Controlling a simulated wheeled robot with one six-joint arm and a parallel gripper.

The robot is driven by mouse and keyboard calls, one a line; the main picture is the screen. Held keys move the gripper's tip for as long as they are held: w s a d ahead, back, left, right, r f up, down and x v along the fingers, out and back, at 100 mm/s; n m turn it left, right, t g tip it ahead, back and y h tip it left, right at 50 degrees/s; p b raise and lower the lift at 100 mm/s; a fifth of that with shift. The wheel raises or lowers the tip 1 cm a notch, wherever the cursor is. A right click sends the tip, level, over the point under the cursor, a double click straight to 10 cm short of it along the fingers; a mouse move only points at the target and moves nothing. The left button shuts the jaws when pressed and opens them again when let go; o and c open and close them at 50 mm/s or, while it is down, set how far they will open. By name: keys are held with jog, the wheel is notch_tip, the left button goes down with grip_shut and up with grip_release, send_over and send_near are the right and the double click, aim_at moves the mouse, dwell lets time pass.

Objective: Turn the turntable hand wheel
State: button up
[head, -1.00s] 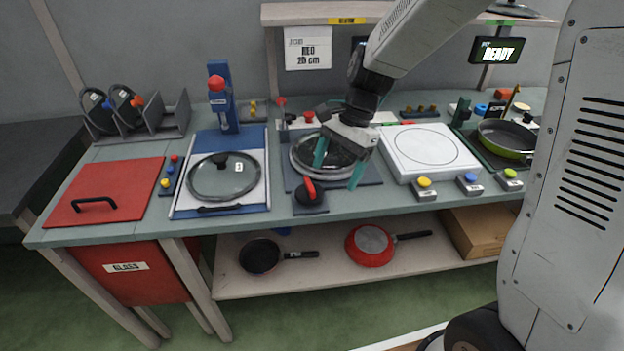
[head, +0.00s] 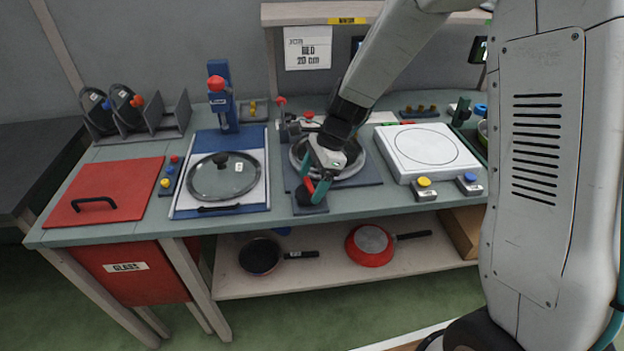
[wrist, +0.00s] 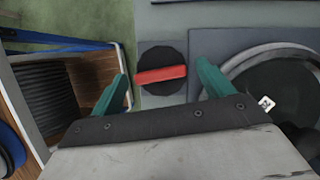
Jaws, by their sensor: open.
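The hand wheel (wrist: 149,87) is a black disc with a red bar across it. In the wrist view it lies between my two open fingers, with the bar running roughly from one finger toward the other. My gripper (wrist: 161,72) is open around the wheel's sides; contact cannot be told. In the head view my gripper (head: 313,174) points down at the wheel and hides most of it; a bit of red shows. The turntable (head: 372,168), a grey ring on a dark plate, stands just behind, partly covered by my gripper. Its ring (wrist: 232,68) shows at right in the wrist view.
A glass lid (head: 222,178) lies on a blue-and-white board to the left. A red panel (head: 105,190) is far left. Pans lie on the lower shelf.

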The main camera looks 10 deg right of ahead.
jog(key=shift+f, duration=0.1)
jog(key=c, duration=1)
jog(key=shift+n, duration=0.4)
jog(key=n, duration=0.1)
jog(key=n+g, duration=0.1)
jog(key=n, duration=0.1)
jog(key=shift+w+n+g+h, duration=0.2)
jog(key=shift+n+g+h, duration=0.1)
jog(key=n+g+h, duration=0.1)
jog(key=n, duration=0.3)
jog(key=shift+w+a, duration=0.1)
jog(key=shift+a, duration=0.05)
jog(key=n, duration=0.2)
jog(key=n+g+h, duration=0.1)
jog(key=n, duration=0.2)
jog(key=shift+a+h, duration=0.1)
jog(key=shift+h, duration=0.2)
jog(key=n+h, duration=0.1)
jog(key=n, duration=0.3)
jog(key=shift+a+n+g+h, duration=0.1)
jog(key=shift+n+g+h, duration=0.2)
jog(key=shift+n+h, duration=0.1)
